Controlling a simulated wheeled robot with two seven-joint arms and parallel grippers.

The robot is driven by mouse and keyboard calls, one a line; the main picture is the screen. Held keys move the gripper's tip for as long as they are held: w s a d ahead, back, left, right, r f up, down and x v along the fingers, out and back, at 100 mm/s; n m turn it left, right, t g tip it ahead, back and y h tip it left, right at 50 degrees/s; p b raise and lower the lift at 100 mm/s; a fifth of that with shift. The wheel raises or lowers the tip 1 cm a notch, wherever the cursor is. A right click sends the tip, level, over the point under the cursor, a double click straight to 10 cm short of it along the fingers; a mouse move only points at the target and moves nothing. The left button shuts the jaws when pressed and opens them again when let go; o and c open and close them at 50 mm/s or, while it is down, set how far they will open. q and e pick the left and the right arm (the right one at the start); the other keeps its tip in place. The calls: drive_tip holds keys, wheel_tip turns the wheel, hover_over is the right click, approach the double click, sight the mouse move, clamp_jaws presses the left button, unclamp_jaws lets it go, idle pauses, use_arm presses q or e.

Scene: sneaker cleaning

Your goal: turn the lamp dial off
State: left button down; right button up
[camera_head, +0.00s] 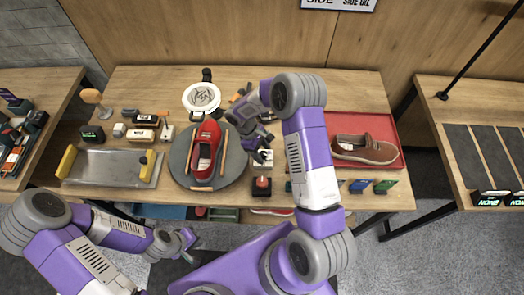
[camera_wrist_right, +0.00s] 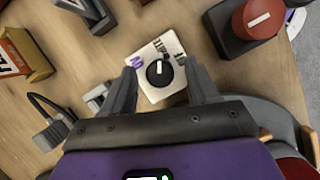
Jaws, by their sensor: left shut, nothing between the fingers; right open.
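The lamp dial is a black round knob (camera_wrist_right: 159,72) with a white mark on a white plate (camera_wrist_right: 174,46), in the right wrist view. The knob's white mark points roughly up in that view. My right gripper (camera_wrist_right: 162,82) is open, its fingers on either side of the plate with the knob between them; contact cannot be told. In the head view the right gripper (camera_head: 259,147) partly covers the dial plate (camera_head: 265,160). My left gripper (camera_head: 188,240) is shut and empty, in front of the table's near edge.
A red shoe (camera_head: 205,152) sits on a round grey turntable (camera_head: 232,172). A white ring lamp (camera_head: 201,97) stands behind. A red tray (camera_head: 376,121) holds a brown shoe.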

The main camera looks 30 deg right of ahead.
drive_tip(key=shift+f, duration=0.15)
drive_tip(key=c, duration=1)
drive_tip(key=shift+c, duration=0.2)
drive_tip(key=shift+m, duration=0.4)
drive_tip(key=shift+d+m+y+b, duration=0.1)
drive_tip(key=shift+m+y+b, duration=0.3)
drive_tip(key=shift+m+b, duration=0.45)
drive_tip(key=m+y, duration=0.1)
drive_tip(key=m, duration=0.2)
drive_tip(key=shift+g, duration=0.4)
drive_tip(key=m+y+b, duration=0.1)
drive_tip(key=m, duration=0.2)
drive_tip(key=shift+d, duration=0.15)
drive_tip(key=shift+m+y, duration=0.7)
drive_tip(key=shift+m, duration=1.05)
